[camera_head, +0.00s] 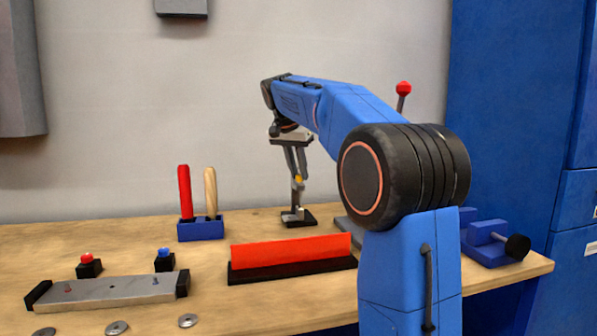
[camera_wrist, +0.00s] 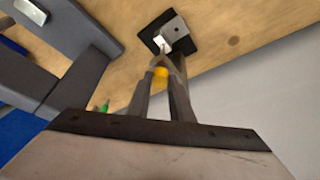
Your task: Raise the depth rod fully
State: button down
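The depth rod, with a yellow ball knob (camera_head: 298,179), stands over a small black base (camera_head: 298,222) towards the back of the bench. The knob also shows in the wrist view (camera_wrist: 160,72), with the black base and its grey block (camera_wrist: 173,30) beyond it. My gripper (camera_head: 297,183) points down from above, and its fingers straddle the knob. In the wrist view the tips of my gripper (camera_wrist: 158,62) come close together at the rod, just past the knob, and look shut on it. The fingers hide most of the rod's shaft.
An orange-red bar in a black holder (camera_head: 290,255) lies in front of the base. A blue block (camera_head: 200,230) with two upright handles stands left. A metal plate (camera_head: 110,290) lies front left. A blue vise (camera_head: 487,240) and a red-knobbed lever (camera_head: 403,89) are right.

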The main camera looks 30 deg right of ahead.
jog(key=shift+r, duration=1.4)
jog(key=c, duration=1.6)
grip_release()
jog(key=shift+o, duration=0.2)
jog(key=v, duration=1.7)
jog(key=shift+a+r, duration=0.15)
jog(key=shift+a, duration=0.05)
jog(key=shift+s, duration=0.1)
